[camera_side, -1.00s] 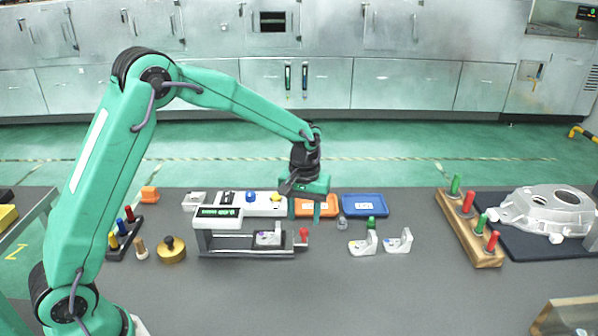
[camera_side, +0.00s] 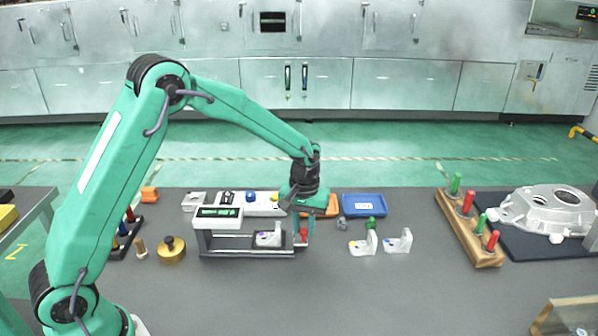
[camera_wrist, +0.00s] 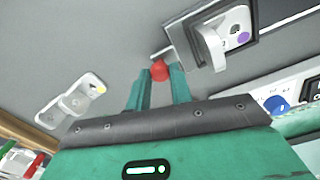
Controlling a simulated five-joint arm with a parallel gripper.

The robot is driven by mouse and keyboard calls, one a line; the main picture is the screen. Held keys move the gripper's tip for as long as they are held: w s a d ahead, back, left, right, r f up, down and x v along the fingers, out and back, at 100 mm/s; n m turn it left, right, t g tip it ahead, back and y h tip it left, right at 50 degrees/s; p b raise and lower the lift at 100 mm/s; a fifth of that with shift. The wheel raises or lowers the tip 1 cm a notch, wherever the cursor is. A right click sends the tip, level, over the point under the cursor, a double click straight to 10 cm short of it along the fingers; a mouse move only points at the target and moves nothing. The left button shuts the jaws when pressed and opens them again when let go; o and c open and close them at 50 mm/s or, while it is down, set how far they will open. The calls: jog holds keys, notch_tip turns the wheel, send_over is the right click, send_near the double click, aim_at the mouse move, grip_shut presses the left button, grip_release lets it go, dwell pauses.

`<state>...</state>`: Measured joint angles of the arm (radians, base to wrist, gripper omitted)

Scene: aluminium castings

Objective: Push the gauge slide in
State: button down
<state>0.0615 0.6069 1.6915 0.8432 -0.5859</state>
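The gauge (camera_side: 243,251) is a grey frame with a green-lit display (camera_side: 219,212) on its upper left. A white bracket casting (camera_side: 268,239) sits on its slide, and also shows with a purple dot in the wrist view (camera_wrist: 236,27). The slide's red knob (camera_side: 303,236) sticks out at the gauge's right end. My gripper (camera_side: 304,233) points down over the knob. In the wrist view its two green fingers (camera_wrist: 160,74) stand apart with the red knob (camera_wrist: 159,70) between their tips. I see no clear grip on it; the knob is partly hidden in the side view.
Two white brackets (camera_side: 365,244) (camera_side: 399,241) stand right of the gauge, near a green knob (camera_side: 371,223). A blue tray (camera_side: 363,205) and an orange tray (camera_side: 332,206) lie behind. A brass weight (camera_side: 172,250) is at left. A wooden peg rack (camera_side: 470,232) is at right.

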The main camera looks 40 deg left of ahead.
jog(key=s+a, duration=0.7)
jog(key=shift+s+a, duration=0.2)
jog(key=shift+a, duration=0.05)
jog(key=c, duration=1.3)
grip_release()
jog(key=shift+o, duration=0.3)
jog(key=shift+r, duration=0.4)
notch_tip(320, 180, up, 7)
